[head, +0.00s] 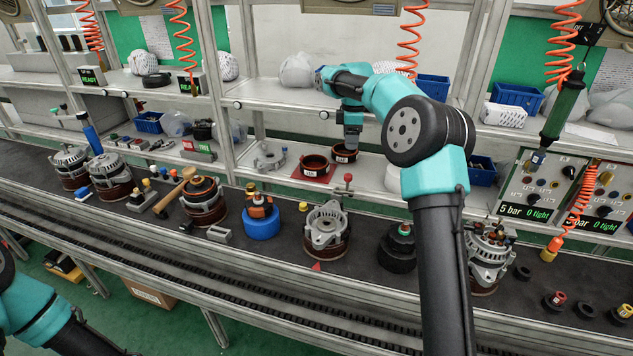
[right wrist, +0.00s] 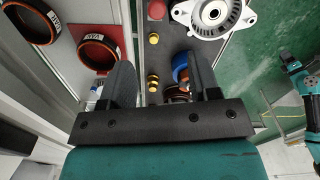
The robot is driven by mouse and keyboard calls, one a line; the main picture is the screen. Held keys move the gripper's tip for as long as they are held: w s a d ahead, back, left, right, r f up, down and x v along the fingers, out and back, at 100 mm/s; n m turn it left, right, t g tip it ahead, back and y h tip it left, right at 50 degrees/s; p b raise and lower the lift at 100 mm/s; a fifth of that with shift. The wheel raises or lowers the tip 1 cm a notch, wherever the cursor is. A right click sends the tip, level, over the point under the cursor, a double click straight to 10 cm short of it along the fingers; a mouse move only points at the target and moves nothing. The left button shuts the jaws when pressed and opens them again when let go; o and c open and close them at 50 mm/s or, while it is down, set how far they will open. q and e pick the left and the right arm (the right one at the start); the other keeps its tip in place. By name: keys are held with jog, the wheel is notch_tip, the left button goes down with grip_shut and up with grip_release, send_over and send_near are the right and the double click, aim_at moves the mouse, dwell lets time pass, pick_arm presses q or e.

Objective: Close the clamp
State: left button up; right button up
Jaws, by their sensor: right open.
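A lever with a red ball knob (head: 348,178), which looks like the clamp's handle, stands upright behind a silver alternator housing (head: 327,226) on the dark belt. The red knob (right wrist: 157,9) also shows at the top of the right wrist view, with the housing (right wrist: 215,14) to its right. My right gripper (head: 351,148) is above the shelf behind the belt, apart from the knob. Its two fingers (right wrist: 160,78) are spread with nothing gripped. The clamp's lower part is hidden. My left arm shows at the lower left, but its gripper is out of view.
Two dark rings stand on the shelf, one (head: 315,165) on a red mat and one near my right gripper. A blue base with an orange part (head: 261,216) stands left of the housing, a black round part (head: 398,248) right of it. Several alternators line the belt.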

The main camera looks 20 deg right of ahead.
aim_at(348, 182)
jog(key=shift+w+d+r, duration=0.1)
jog(key=shift+d+r, duration=0.1)
notch_tip(348, 182, down, 18)
jog(key=shift+r, duration=0.25)
dwell(0.7)
jog(key=c, duration=0.9)
